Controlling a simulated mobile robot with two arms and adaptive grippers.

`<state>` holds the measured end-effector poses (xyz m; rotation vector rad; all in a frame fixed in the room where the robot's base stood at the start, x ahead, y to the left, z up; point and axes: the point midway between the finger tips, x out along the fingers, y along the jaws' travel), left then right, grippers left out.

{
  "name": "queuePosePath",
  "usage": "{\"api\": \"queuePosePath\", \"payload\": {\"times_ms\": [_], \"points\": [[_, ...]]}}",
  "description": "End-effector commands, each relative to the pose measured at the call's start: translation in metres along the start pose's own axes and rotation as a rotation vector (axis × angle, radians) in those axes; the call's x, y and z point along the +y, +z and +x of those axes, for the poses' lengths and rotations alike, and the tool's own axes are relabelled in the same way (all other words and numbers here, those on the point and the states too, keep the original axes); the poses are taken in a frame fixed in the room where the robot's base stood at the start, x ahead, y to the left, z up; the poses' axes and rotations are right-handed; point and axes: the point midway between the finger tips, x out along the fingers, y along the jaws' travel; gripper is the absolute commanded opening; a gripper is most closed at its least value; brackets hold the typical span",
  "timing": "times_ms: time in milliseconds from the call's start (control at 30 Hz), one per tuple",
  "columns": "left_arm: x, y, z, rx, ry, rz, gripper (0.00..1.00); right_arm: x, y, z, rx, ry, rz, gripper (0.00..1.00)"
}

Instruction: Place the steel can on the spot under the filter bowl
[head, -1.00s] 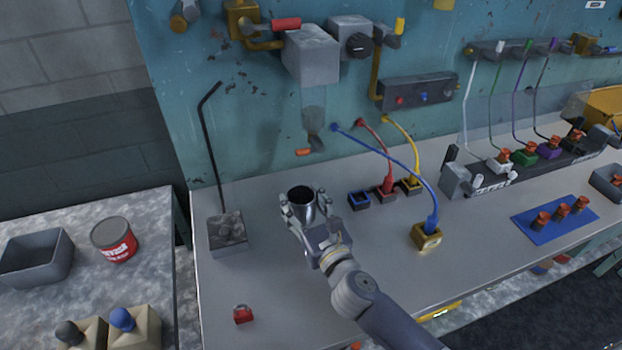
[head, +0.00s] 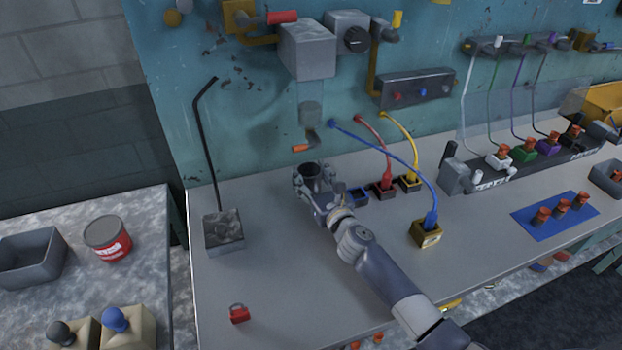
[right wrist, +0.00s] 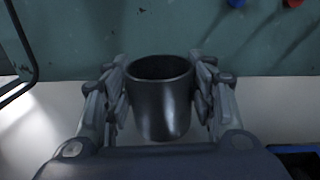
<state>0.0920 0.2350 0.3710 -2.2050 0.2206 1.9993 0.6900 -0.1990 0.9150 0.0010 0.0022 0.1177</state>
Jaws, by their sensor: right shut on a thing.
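The steel can (head: 311,172) is upright near the back of the bench, just below the filter bowl. My right gripper (head: 311,182) is shut on it from the front. In the right wrist view the can (right wrist: 160,100) is dark and open-topped, with the fingers of the right gripper (right wrist: 160,105) on both sides. The filter bowl (head: 311,113) hangs under a grey box on the teal wall, with an orange-tipped drain lever (head: 303,148) below it. The spot under the bowl is hidden by the can and gripper; I cannot tell whether the can touches the bench. My left gripper is not in view.
A black bent rod on a grey block (head: 224,232) stands to the left. A blue-edged socket (head: 358,196) and the red plug (head: 387,182) are close right of the can. The front bench is otherwise mostly clear.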

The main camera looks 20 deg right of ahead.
Motion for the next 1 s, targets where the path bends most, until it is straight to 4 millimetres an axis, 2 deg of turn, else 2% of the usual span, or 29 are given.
{"api": "queuePosePath", "payload": {"times_ms": [300,333,400,433,833,1000], "points": [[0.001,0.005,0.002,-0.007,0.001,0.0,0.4,0.0,-0.002,0.0,-0.003,0.0,0.0,0.2],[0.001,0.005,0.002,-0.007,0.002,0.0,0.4,0.0,-0.002,0.0,-0.002,0.0,0.0,0.54],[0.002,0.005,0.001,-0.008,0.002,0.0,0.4,0.0,-0.001,0.0,-0.002,0.0,-0.001,0.7],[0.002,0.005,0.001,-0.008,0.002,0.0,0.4,0.0,-0.001,0.0,-0.002,0.0,-0.001,0.71],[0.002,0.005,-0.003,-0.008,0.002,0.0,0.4,-0.001,0.004,0.0,-0.003,0.0,-0.002,0.71],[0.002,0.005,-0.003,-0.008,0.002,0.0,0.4,-0.001,0.001,-0.023,0.0,0.001,-0.003,0.71]]}}
